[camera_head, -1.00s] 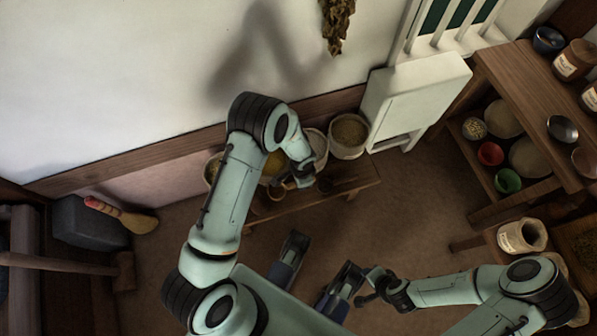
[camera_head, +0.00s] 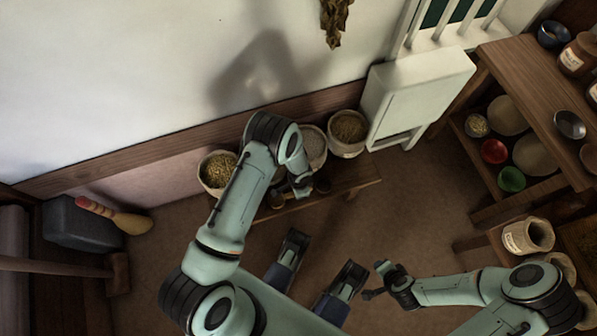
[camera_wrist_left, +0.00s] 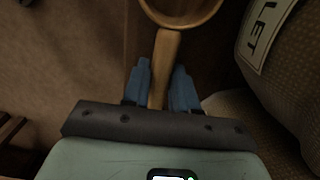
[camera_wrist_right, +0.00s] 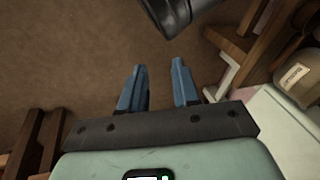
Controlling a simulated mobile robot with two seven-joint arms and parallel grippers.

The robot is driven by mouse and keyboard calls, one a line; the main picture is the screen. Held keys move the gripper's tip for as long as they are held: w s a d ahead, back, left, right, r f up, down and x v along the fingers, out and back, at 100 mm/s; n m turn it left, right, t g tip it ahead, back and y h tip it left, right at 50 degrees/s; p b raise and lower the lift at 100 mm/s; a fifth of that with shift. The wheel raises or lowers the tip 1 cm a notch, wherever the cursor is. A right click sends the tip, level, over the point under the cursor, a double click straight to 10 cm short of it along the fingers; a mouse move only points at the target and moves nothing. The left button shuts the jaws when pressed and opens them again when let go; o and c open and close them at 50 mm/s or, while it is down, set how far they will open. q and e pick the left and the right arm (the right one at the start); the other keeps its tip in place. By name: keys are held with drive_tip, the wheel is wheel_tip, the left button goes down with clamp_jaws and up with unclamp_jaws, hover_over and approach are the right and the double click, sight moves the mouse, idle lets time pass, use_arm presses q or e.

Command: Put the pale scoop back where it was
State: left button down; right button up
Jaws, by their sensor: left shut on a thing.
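The scoop (camera_wrist_left: 167,48) is pale brown wood, with a round bowl at the top edge of the left wrist view. Its handle runs down between the fingers of my left gripper (camera_wrist_left: 160,82), which is shut on it. In the head view my left gripper (camera_head: 300,188) is over the low bench (camera_head: 352,181), in front of the sacks. Small round shapes beside it are too dark there to tell which is the scoop. My right gripper (camera_wrist_right: 157,82) is open and empty. It is out over the floor, right of the middle in the head view (camera_head: 374,283).
A grain sack (camera_head: 217,172), a pale-filled sack (camera_head: 314,147) and a brown-filled sack (camera_head: 348,132) stand along the wall. A labelled sack (camera_wrist_left: 290,70) is close beside the held scoop. A white chute box (camera_head: 415,95) and shelves (camera_head: 520,95) stand right.

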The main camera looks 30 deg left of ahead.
drive_tip(key=shift+f, duration=0.1)
use_arm(q)
drive_tip(key=shift+f, duration=0.15)
drive_tip(key=c, duration=0.9)
unclamp_jaws()
use_arm(e)
drive_tip(key=shift+s+f, duration=0.1)
drive_tip(key=shift+s, duration=0.05)
